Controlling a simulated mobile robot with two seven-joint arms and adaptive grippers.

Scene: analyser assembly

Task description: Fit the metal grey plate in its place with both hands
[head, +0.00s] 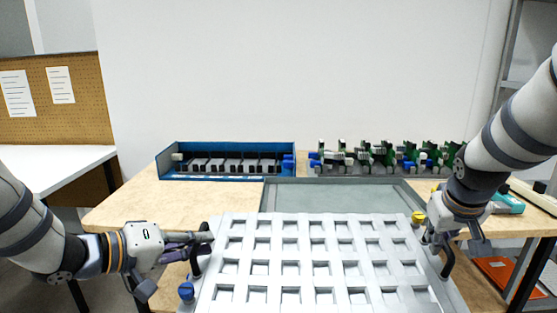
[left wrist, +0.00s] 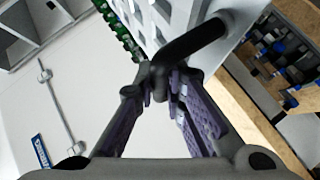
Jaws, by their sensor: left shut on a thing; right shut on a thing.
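The metal grey plate (head: 300,255) is a pale sheet with rows of rectangular openings, in the front middle of the head view. Its near edge runs out of the picture. My left gripper (head: 203,246) is shut on the black handle at the plate's left edge. In the left wrist view, the purple-padded fingers (left wrist: 160,88) close around that dark bar handle (left wrist: 195,40), with part of the plate (left wrist: 183,14) behind. My right gripper (head: 438,240) is shut on the dark handle at the right edge; its fingertips are partly hidden. What lies under the plate is hidden.
A grey shallow tray (head: 268,196) lies behind the plate on the wooden table (head: 125,205). A blue bin (head: 170,160) with dark parts and a row of green boards (head: 385,153) stand at the back. A blue knob (head: 186,290) and a yellow knob (head: 418,218) flank the plate.

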